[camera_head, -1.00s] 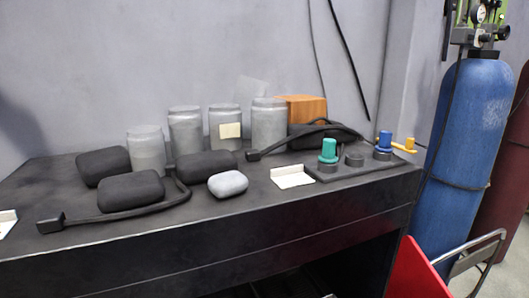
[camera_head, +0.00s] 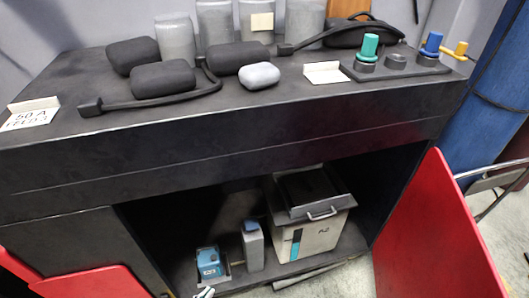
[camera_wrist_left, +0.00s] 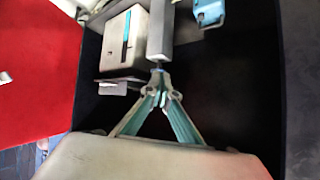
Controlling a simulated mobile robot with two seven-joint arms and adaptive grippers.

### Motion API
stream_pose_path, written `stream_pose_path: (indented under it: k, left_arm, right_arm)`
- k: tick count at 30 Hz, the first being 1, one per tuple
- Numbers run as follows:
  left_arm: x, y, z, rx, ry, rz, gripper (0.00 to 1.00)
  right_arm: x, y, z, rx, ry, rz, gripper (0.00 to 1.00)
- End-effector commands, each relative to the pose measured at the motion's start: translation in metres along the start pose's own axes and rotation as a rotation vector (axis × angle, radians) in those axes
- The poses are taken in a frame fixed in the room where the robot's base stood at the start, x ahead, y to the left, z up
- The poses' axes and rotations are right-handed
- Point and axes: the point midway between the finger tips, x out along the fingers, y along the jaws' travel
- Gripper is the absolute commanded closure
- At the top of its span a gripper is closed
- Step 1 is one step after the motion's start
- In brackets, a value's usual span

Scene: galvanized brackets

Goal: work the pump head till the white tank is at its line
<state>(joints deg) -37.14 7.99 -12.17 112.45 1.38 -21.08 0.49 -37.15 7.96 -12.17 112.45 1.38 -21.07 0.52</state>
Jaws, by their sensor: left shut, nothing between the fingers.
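A white tank (camera_head: 316,238) with a teal stripe and a dark, open-looking top stands in the open lower cabinet; it also shows in the left wrist view (camera_wrist_left: 115,45). Left of it stands a narrow grey container (camera_head: 253,250) with a blue top, seen too in the wrist view (camera_wrist_left: 160,30). I cannot tell which part is the pump head, nor read a line or level on the tank. My left gripper (camera_head: 206,292) shows only its tip at the bottom edge; in the wrist view it (camera_wrist_left: 160,78) is shut and empty, its tips close to the grey container's end. My right gripper is out of view.
A small blue box (camera_head: 209,262) stands left of the grey container. Red doors (camera_head: 430,235) stand open at the sides. The bench top (camera_head: 290,98) above carries black pouches, jars and a knob panel (camera_head: 395,69). A blue cylinder (camera_head: 490,110) stands at right.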

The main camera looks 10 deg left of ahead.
Motion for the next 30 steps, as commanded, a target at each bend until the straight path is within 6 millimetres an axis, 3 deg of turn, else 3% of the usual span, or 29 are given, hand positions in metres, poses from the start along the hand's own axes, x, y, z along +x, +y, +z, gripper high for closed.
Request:
stream_pose_path:
  k: [4,8,19,25,30]
  left_arm:
    - [0.008,0.005,-0.006,0.040,0.007,0.017,1.00]
    - [0.031,0.021,-0.027,0.157,0.037,0.062,1.00]
    - [0.110,0.075,-0.101,0.768,0.154,0.213,1.00]
    - [0.146,0.083,-0.130,1.141,0.202,0.253,1.00]
    - [0.174,0.073,-0.150,1.471,0.222,0.266,1.00]
  right_arm:
    - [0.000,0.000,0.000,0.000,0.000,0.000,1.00]
    - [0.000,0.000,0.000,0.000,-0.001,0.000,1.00]
    - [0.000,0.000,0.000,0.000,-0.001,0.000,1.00]
    - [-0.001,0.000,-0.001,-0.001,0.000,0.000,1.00]
    - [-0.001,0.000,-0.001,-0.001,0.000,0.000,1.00]
